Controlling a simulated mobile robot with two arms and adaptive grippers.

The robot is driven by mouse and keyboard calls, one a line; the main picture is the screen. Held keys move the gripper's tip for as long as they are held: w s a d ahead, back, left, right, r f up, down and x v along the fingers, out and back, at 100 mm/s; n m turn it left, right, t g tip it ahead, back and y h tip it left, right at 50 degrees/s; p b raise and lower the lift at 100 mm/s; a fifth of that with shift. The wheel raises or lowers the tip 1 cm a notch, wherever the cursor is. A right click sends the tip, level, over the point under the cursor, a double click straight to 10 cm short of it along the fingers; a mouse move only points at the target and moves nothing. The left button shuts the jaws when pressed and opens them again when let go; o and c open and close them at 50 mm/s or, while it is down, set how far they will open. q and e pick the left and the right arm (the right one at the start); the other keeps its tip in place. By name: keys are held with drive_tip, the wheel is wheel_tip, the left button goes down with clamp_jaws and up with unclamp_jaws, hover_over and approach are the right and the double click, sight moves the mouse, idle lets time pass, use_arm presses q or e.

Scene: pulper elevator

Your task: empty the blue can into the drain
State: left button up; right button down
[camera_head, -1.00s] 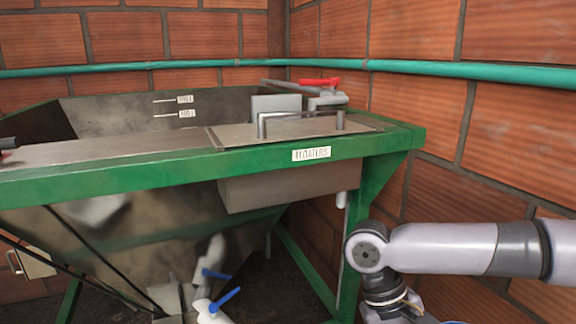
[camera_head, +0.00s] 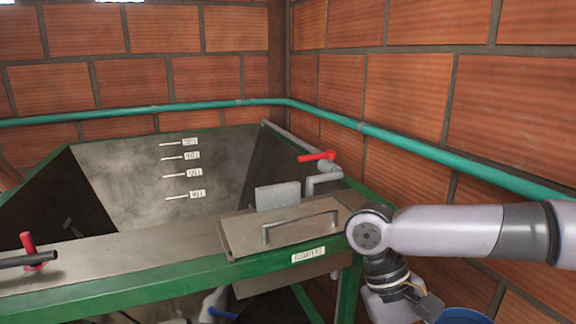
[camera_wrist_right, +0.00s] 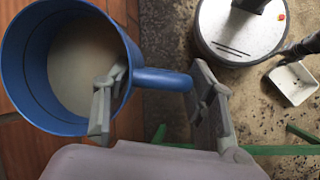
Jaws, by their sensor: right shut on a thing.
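The blue can (camera_wrist_right: 62,122) fills the left of the right wrist view, open side facing the camera. A pale, cloudy liquid (camera_wrist_right: 88,65) shows inside it. In the head view only a bit of the blue can (camera_head: 464,315) shows at the bottom edge, beside my right gripper (camera_head: 428,306). My left gripper is out of view. I cannot make out a drain in either view.
A green-framed metal tank (camera_head: 145,185) with a lidded box (camera_head: 285,232) stands left of my right arm. Red-handled valves (camera_head: 317,156) sit on it. A teal pipe (camera_head: 420,151) runs along the brick walls. A white scoop-like object (camera_wrist_right: 294,83) lies on the dirty floor.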

wheel_tip(320, 180, up, 3)
drive_tip(key=shift+f+p, duration=0.1)
drive_tip(key=shift+p, duration=0.65)
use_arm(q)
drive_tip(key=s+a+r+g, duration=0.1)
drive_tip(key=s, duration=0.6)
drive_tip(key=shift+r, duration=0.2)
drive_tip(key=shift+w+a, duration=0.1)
